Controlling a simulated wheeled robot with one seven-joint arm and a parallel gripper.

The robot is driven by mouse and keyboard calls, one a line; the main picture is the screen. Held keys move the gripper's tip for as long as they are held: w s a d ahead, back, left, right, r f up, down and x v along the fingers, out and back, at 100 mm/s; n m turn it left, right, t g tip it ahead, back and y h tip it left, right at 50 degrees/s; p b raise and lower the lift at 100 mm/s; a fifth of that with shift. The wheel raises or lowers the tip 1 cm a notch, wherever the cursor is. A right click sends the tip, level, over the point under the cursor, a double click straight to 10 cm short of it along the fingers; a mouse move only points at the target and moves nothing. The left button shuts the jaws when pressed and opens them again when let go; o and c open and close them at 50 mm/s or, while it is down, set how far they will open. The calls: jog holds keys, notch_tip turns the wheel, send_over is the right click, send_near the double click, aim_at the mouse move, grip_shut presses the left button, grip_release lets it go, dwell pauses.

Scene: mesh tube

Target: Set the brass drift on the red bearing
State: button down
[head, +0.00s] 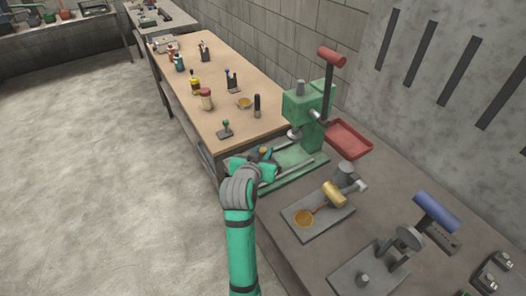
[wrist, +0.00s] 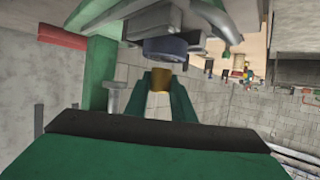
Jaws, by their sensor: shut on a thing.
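My gripper (head: 265,158) is over the bed of the green press (head: 308,112). In the wrist view my gripper (wrist: 162,94) is shut on a small brass piece, the drift (wrist: 161,81), between its two green fingers. A bit of brass, likely the drift (head: 263,150), shows at the jaws in the head view. The wrist picture looks upside down. In it, a dark bluish ring (wrist: 165,49) sits by the press bed, close to the drift, with a small gap in the picture. I cannot make out a red bearing; the gripper hides part of the bed in the head view.
The press ram (head: 294,134) hangs beside my gripper on the right. A red tray (head: 348,139) lies right of the press. A wooden bench (head: 215,70) with bottles stands behind.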

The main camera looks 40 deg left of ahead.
jog(key=shift+f, duration=0.55)
dwell(0.5)
jog(key=c, duration=1.4)
grip_release()
jog(key=shift+c, duration=0.2)
jog(key=v, duration=1)
jog(key=shift+s+d, duration=0.2)
jog(key=shift+s, duration=0.15)
jog(key=shift+r, duration=0.1)
